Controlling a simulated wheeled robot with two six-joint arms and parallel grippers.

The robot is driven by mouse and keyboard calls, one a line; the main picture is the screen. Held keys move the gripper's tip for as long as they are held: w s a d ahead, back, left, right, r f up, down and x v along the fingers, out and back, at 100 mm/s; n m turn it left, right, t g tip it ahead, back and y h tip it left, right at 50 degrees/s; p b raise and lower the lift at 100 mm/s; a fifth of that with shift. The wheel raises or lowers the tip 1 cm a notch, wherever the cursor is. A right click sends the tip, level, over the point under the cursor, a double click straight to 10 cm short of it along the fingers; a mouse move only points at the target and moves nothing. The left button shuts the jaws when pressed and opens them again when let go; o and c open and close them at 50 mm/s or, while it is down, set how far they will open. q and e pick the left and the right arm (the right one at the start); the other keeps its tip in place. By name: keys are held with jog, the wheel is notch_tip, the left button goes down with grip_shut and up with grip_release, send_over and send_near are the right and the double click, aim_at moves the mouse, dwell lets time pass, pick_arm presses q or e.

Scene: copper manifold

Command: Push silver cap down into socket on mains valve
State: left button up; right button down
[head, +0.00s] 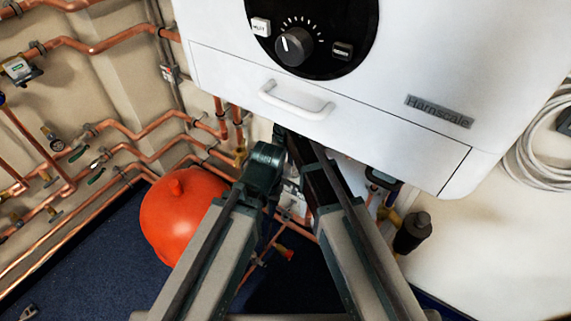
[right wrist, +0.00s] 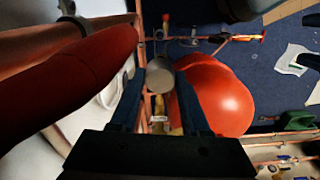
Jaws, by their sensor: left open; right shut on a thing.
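In the right wrist view, my right gripper (right wrist: 160,80) is shut on a round grey silver cap (right wrist: 160,75), held between its two dark fingers. A yellowish brass fitting (right wrist: 159,104) with a small pale label shows between the fingers, just below the cap in the picture. I cannot tell whether it is the mains valve, and no socket can be made out. In the head view, my right arm reaches under the white boiler, and its gripper is hidden there. My left gripper (head: 268,165) is lower and to the left, open; its fingers are hard to make out.
The white boiler (head: 330,110) hangs low over both arms. An orange-red tank (head: 180,220) stands to their left. Copper pipes (head: 130,130) line the left wall. A dark cylinder fitting (head: 411,232) is at the right. A coiled pale cable (head: 535,160) hangs farther right.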

aim_at(285, 167)
jog(key=shift+r, duration=0.1)
jog(key=shift+r+p, duration=2.2)
jog(key=shift+p, duration=0.1)
jog(key=shift+s, duration=0.15)
